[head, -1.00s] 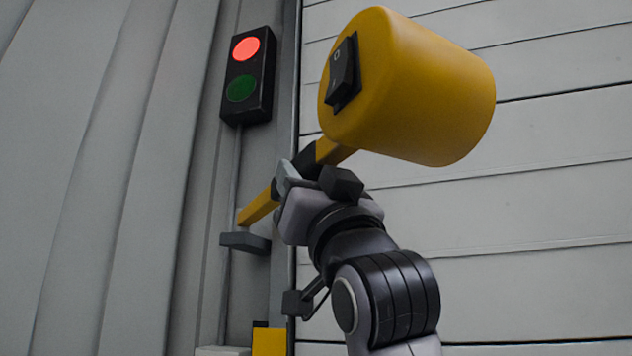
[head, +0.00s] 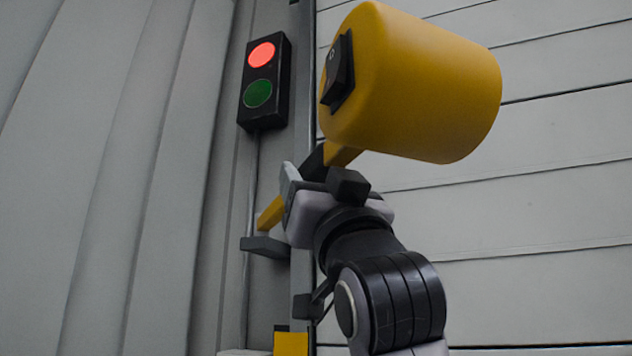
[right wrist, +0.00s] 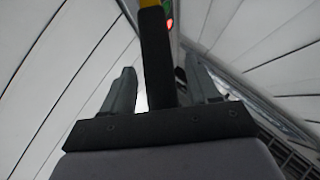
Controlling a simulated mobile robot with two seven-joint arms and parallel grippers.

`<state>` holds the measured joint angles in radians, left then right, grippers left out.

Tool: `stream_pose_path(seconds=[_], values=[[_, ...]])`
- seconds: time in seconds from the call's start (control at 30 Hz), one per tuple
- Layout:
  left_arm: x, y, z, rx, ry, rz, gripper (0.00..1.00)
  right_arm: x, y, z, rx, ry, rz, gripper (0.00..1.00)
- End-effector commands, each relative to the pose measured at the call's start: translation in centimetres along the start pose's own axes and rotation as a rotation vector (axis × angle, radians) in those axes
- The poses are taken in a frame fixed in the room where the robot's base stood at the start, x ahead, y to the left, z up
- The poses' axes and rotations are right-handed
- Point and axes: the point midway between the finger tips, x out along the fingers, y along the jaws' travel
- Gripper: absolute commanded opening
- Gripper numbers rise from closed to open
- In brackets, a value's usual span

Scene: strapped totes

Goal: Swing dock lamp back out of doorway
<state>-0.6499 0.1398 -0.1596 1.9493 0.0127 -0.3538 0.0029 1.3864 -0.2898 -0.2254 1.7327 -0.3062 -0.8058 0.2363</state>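The dock lamp (head: 425,85) has a big yellow head with a black rocker switch, in front of the pale slatted door. Its yellow arm (head: 271,213) slopes down left to a grey bracket (head: 264,246) at the door frame. My right gripper (head: 304,172) is at the arm's black grip section (head: 314,160), just below the head. In the right wrist view the dark grip (right wrist: 157,60) runs between the two fingers, with narrow gaps showing on both sides, so the gripper (right wrist: 162,88) looks open around it. My left gripper is not in view.
A black signal box (head: 265,82) with its red light lit hangs on the frame left of the lamp. A yellow block (head: 291,344) is low on the frame. A grey ribbed curtain (head: 110,180) fills the left. The slatted door (head: 540,220) fills the right.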

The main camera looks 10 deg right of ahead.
Motion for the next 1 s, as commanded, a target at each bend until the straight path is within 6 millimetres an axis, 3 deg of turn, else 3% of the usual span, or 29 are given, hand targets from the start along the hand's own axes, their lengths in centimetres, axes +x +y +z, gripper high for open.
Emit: stream_pose_path(seconds=[0.17,0.63,1.0], values=[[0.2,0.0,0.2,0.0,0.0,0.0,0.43,-0.5,0.0,0.1,0.001,0.0,0.0,0.6],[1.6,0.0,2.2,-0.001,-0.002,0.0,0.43,-6.6,0.0,0.1,0.001,0.001,0.0,0.6],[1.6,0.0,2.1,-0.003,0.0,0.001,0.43,-7.2,0.0,0.0,0.0,0.0,0.0,0.6]])
